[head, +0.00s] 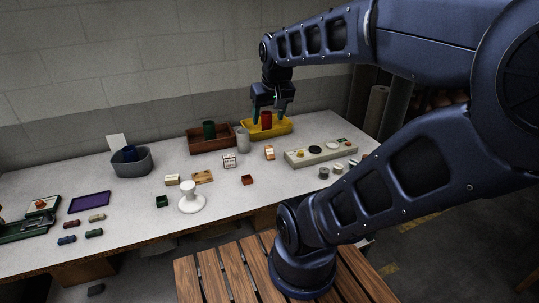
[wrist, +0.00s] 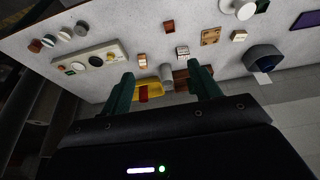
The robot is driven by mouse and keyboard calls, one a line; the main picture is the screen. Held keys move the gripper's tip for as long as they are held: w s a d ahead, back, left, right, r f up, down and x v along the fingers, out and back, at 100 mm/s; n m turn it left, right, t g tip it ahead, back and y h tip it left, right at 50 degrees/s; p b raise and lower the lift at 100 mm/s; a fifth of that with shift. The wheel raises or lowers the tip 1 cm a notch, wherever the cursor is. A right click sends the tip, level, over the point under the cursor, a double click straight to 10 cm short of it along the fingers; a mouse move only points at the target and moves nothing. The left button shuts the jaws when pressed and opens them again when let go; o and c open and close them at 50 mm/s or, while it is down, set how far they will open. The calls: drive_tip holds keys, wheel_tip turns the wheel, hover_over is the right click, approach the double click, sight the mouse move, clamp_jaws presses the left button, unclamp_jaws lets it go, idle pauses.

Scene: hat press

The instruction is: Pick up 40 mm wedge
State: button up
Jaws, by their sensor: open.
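I cannot tell for sure which piece is the 40 mm wedge. One candidate is a small tan and orange block (head: 269,153) on the table in front of the yellow tray; it also shows in the wrist view (wrist: 142,60). Another is a small red-brown block (head: 247,180) further forward, seen in the wrist view (wrist: 169,26). My gripper (head: 270,109) is open and empty, above the yellow tray (head: 285,127) at the back. In the wrist view its two dark green fingers (wrist: 164,76) stand wide apart. It is apart from both small blocks.
A red cylinder (head: 266,121) stands in the yellow tray, close beneath my gripper. A grey cylinder (head: 243,141), a brown tray (head: 202,146) and a grey panel (head: 321,153) are nearby. A white stand (head: 192,203) is at the front. Bare table lies around the red-brown block.

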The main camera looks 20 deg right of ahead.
drive_tip(key=w+d+f+g, duration=0.1)
drive_tip(key=w+d+f, duration=0.1)
drive_tip(key=w, duration=0.7)
drive_tip(key=m+g, duration=0.1)
drive_tip(key=g, duration=0.2)
hover_over(269, 150)
drive_tip(key=s, duration=0.1)
drive_tip(key=f, duration=2.6)
drive_tip(key=shift+d+f, duration=0.2)
drive_tip(key=shift+f, duration=0.2)
drive_tip(key=shift+w+a+f, duration=0.1)
drive_tip(key=shift+w+f, duration=0.15)
drive_tip(key=shift+f, duration=1.05)
drive_tip(key=shift+w+f, duration=0.2)
drive_tip(key=shift+f, duration=1.05)
drive_tip(key=c, duration=1.1)
